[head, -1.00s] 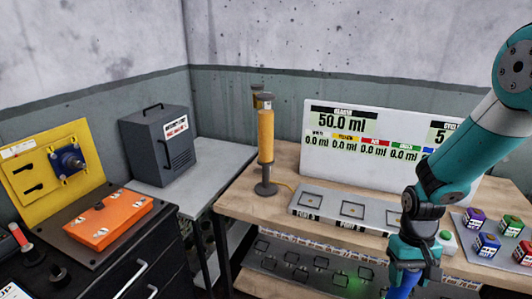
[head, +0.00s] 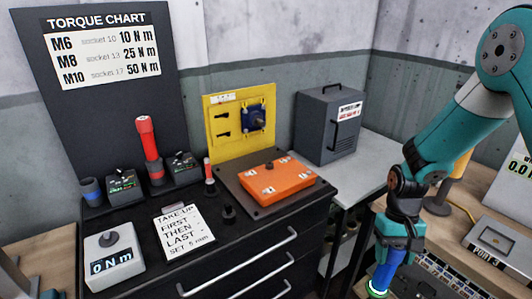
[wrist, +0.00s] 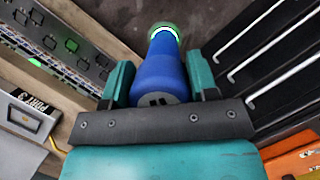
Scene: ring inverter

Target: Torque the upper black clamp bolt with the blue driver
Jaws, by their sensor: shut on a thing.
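My gripper (head: 392,254) is shut on the blue driver (head: 387,272), which points down and ends in a glowing green and white ring. In the wrist view the blue driver (wrist: 158,72) sits between the two teal fingers of my gripper (wrist: 161,84). The upper black clamp bolt (head: 223,115) is on the yellow panel (head: 232,97), above a similar lower black one (head: 224,134). Both stick out left of a blue block (head: 254,120). My gripper is well to the right of the panel and lower in the picture, apart from it.
An orange case (head: 277,185) lies in front of the panel on the black cabinet (head: 250,240). A grey box (head: 328,125) stands behind. A wooden bench (head: 452,250) is right.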

